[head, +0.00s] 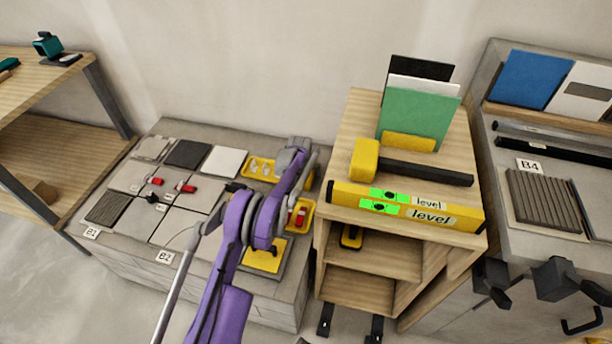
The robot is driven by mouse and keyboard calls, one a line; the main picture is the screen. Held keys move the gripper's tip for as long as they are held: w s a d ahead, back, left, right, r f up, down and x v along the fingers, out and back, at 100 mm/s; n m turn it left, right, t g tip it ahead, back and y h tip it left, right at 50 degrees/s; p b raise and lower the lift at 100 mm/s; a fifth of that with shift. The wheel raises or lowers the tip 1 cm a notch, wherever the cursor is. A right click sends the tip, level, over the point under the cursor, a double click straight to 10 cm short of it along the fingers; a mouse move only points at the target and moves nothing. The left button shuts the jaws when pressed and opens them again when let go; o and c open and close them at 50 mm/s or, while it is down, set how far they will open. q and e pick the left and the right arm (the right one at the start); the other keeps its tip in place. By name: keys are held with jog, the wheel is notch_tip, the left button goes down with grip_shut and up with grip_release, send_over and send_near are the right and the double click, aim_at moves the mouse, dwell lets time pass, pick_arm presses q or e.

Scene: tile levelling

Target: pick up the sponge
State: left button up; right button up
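I cannot pick out the sponge with certainty. A yellow block (409,142) rests against the front of the upright green tile on the wooden cart. A flat yellow piece (262,258) lies low on the near right part of the grey bench, partly behind my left arm. My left gripper (296,160) is above the right side of the grey bench, at the end of the purple arm. The arm hides its fingertips, so I cannot see whether it is open or holds anything.
The wooden cart (335,262) carries a yellow-headed mallet (366,160), a yellow level (405,206) and upright tiles (415,115). Tiles with red clips cover the left bench (275,295).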

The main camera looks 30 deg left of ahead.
pick_arm(q)
jog(key=shift+f, duration=0.1)
dwell(0.3)
jog(key=c, duration=1.3)
jog(key=shift+o, duration=0.2)
jog(key=shift+r, duration=0.2)
notch_tip(320, 180, up, 10)
jog(key=shift+r+p, duration=0.1)
jog(key=shift+p, duration=1.1)
